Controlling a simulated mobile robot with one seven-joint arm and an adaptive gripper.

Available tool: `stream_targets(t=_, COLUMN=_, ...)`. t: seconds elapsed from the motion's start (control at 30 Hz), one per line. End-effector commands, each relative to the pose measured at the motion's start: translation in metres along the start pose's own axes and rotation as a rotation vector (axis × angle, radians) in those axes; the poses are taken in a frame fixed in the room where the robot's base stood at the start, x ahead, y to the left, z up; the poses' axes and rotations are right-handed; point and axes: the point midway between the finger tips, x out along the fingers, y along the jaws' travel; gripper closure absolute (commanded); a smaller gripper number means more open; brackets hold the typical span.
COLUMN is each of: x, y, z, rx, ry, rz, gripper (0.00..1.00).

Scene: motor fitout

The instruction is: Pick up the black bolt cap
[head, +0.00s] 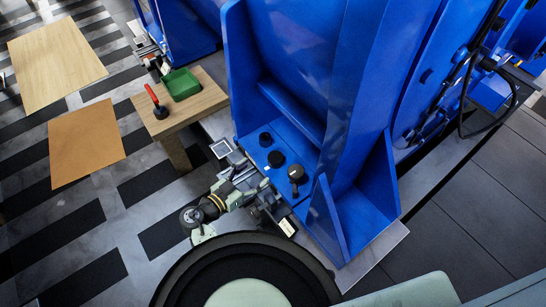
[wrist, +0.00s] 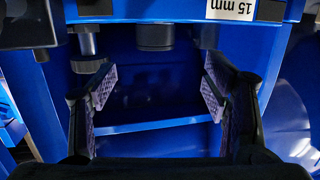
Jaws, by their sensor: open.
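Two black round caps, one further back (head: 265,139) and one nearer (head: 276,158), sit on the blue foot of the large blue machine (head: 300,60). A dark-topped bolt (head: 297,175) stands upright to their right. In the wrist view a black round cap (wrist: 155,37) shows at the top, ahead of and between the fingers. A silver bolt (wrist: 88,45) is beyond the left finger. I cannot tell which head-view cap this is. My gripper (head: 270,207) is low beside the foot's front edge; its fingers (wrist: 158,92) are spread and empty, apart from the cap.
Blue upright plates rise around the foot.

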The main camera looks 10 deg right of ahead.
Motion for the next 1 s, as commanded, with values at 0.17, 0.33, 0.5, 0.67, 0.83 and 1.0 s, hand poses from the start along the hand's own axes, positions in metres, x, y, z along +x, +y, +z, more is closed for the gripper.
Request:
stream_targets(t=0.17, x=0.028, y=0.009, z=-0.001, rx=0.001, ry=0.013, rz=0.022, gripper=0.31)
stream_targets(t=0.33, x=0.049, y=0.007, z=-0.001, rx=0.002, ry=0.012, rz=0.018, gripper=0.31)
stream_targets(t=0.5, x=0.062, y=0.007, z=-0.001, rx=0.002, ry=0.011, rz=0.018, gripper=0.31)
stream_targets(t=0.67, x=0.087, y=0.007, z=-0.001, rx=0.002, ry=0.011, rz=0.018, gripper=0.31)
stream_targets(t=0.83, x=0.105, y=0.007, z=-0.001, rx=0.003, ry=0.01, rz=0.016, gripper=0.31)
stream_targets(t=1.0, x=0.108, y=0.007, z=-0.001, rx=0.002, ry=0.01, rz=0.014, gripper=0.31)
